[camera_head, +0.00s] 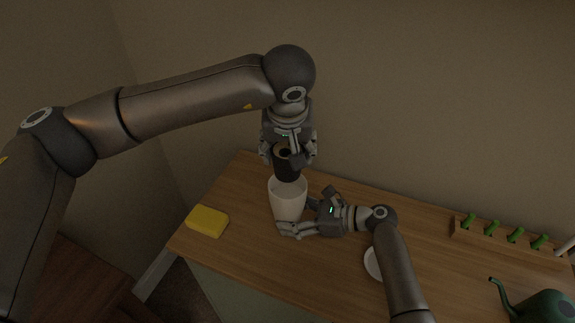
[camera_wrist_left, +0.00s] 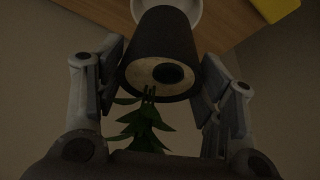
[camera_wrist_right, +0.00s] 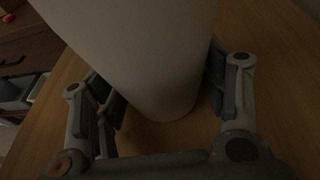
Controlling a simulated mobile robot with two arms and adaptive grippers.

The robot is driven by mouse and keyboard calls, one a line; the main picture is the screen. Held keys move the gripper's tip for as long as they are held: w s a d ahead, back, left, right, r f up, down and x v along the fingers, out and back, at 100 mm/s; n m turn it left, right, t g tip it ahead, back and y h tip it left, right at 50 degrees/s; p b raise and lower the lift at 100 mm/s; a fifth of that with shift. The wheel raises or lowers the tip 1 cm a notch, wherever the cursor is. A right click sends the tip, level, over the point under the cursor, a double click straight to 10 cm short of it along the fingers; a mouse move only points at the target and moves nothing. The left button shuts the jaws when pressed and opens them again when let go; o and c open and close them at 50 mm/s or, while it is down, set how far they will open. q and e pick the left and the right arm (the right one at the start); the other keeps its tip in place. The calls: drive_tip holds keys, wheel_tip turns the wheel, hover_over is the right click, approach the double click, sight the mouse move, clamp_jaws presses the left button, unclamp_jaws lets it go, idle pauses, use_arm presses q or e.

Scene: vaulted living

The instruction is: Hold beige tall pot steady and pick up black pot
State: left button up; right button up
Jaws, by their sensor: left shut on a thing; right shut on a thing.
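The beige tall pot (camera_head: 287,200) stands upright on the wooden table. My right gripper (camera_head: 299,216) is shut on its lower part, with a finger on each side of the pot (camera_wrist_right: 150,50) in the right wrist view. The black pot (camera_head: 287,168) is above the beige pot's mouth. My left gripper (camera_head: 288,152) is shut on it from above. In the left wrist view the black pot (camera_wrist_left: 165,35) sits between the fingers, with a pale top surface and green leaves nearby. Whether its lower end is inside the beige rim (camera_wrist_left: 188,8) I cannot tell.
A yellow block (camera_head: 207,221) lies at the left end of the table (camera_head: 235,195). A white dish (camera_head: 372,264) is partly behind my right arm. A wooden rack with green pegs (camera_head: 500,241) and a green watering can (camera_head: 540,306) are at the right. A wall is behind.

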use_arm(q)
drive_tip(key=shift+r, duration=1.1)
use_arm(e)
drive_tip(key=o, duration=0.9)
drive_tip(key=shift+c, duration=0.2)
